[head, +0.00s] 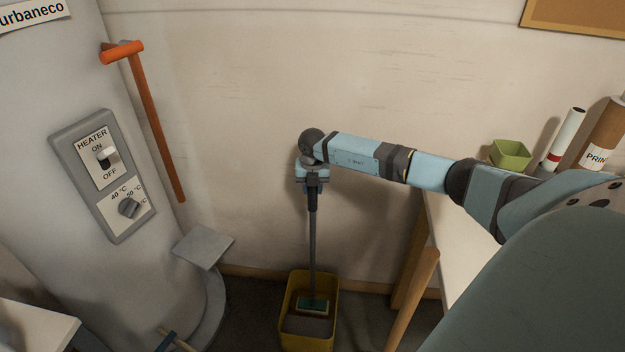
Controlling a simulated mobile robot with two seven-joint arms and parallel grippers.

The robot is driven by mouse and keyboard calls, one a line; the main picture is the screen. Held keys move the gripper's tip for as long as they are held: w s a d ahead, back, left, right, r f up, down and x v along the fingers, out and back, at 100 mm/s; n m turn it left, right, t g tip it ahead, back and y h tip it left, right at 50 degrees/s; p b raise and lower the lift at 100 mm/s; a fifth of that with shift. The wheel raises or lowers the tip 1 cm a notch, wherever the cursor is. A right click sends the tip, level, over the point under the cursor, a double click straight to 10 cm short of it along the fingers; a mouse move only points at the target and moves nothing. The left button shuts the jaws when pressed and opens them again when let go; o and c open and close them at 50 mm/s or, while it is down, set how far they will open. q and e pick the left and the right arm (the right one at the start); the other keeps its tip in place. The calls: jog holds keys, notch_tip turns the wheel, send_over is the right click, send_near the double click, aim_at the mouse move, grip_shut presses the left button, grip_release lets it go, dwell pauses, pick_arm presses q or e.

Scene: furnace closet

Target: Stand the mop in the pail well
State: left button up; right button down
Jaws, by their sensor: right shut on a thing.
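The mop (313,248) hangs nearly upright, with a dark handle and a flat green-and-pale head. The yellow pail (334,292) stands on the dark floor at the bottom centre of the head view. The mop head shows within the pail's rim, towards its back half. I cannot tell whether the head touches the pail's bottom or is still above it. A grey surface shows inside the pail in front of the head. My right gripper (313,188) points down and is shut on the top of the mop handle. My left gripper is not in view.
A grey heater tank (80,190) with a control panel stands left, an orange-handled tool (150,110) beside it. A white table (452,235) at right holds a green pot (510,154) and tubes. The wall is close behind the pail.

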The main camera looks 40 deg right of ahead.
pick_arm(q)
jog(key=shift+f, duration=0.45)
pick_arm(e)
jog(key=shift+f, duration=0.5)
jog(key=c, duration=0.7)
grip_release()
jog(key=shift+r, duration=0.1)
jog(key=r, duration=0.9)
jog(key=r+p, duration=0.1)
jog(key=r, duration=0.3)
jog(key=shift+s+a+r, duration=0.15)
jog(key=shift+s+a, duration=0.1)
jog(key=shift+s, duration=0.05)
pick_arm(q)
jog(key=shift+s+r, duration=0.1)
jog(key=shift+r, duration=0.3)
pick_arm(e)
jog(key=shift+r, duration=0.15)
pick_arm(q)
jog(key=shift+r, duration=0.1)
